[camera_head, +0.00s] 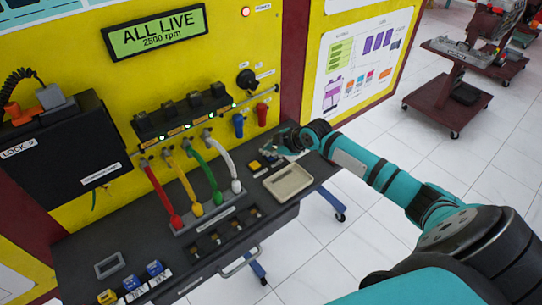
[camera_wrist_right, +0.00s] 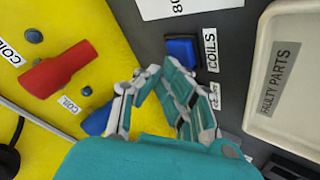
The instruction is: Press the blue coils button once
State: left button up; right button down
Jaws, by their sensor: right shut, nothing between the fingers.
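The blue coils button (camera_wrist_right: 181,50) sits on the dark bench top in the right wrist view, beside a white label reading COILS. My right gripper (camera_wrist_right: 163,68) is shut and empty. Its fingertips are close to the button, just left of and below it in that view; I cannot tell whether they touch it. In the head view my right gripper (camera_head: 281,150) is over the back right of the bench, near the tray, and the button is hard to make out there. My left gripper is not in view.
A beige faulty parts tray (camera_head: 289,182) lies beside the button. A red plug (camera_wrist_right: 60,68) and a blue plug (camera_wrist_right: 97,121) stick out of the yellow panel close to my gripper. Colored cables (camera_head: 209,180) rise from the bench further left.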

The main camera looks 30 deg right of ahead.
jog(key=shift+f+b, duration=0.35)
jog(key=shift+f, duration=0.2)
dwell(0.7)
jog(key=shift+r, duration=0.1)
jog(key=shift+r+p, duration=0.75)
jog(key=shift+r, duration=0.05)
notch_tip(320, 180, up, 5)
jog(key=p, duration=0.4)
jog(key=shift+r, duration=0.1)
dwell(0.4)
dwell(0.5)
